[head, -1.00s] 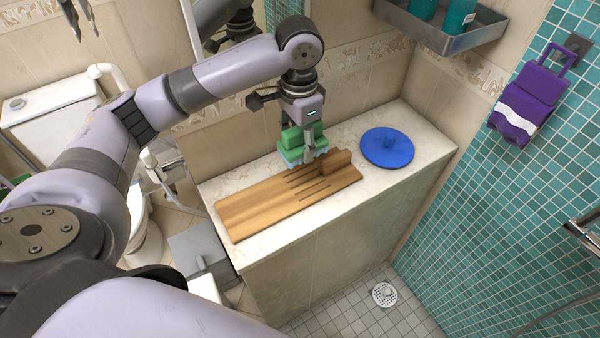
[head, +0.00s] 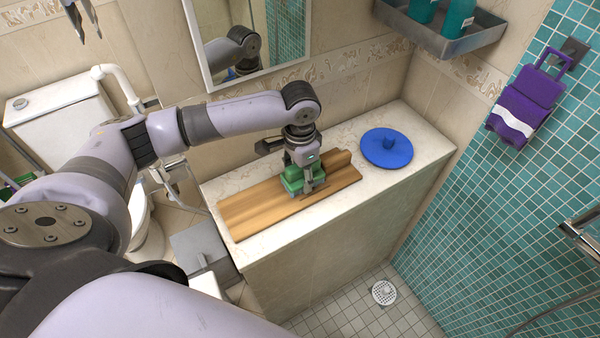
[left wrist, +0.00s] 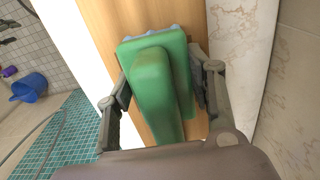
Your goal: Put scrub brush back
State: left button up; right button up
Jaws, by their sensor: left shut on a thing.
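The scrub brush (head: 291,180) is green with pale blue bristles. It is in my left gripper (head: 307,190), low over the middle of the wooden board (head: 262,208). I cannot tell whether the bristles touch the board. In the left wrist view the fingers close on both sides of the brush (left wrist: 152,85), with its raised green handle towards the camera. The wooden board (left wrist: 103,28) shows beneath it. The gripper and brush hide part of the board and its slots.
The board lies on a pale stone ledge (head: 349,203). A blue round lid-like object (head: 387,152) with a knob lies to its right. A metal shelf (head: 447,40) with teal bottles hangs above. A mirror (head: 247,38) is on the wall behind. The ledge's front right is clear.

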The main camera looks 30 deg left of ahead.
pick_arm(q)
jog(key=o, duration=1.1)
jog(key=shift+f, duration=0.1)
notch_tip(320, 180, up, 12)
jog(key=shift+r+b, duration=0.15)
jog(key=shift+b, duration=0.85)
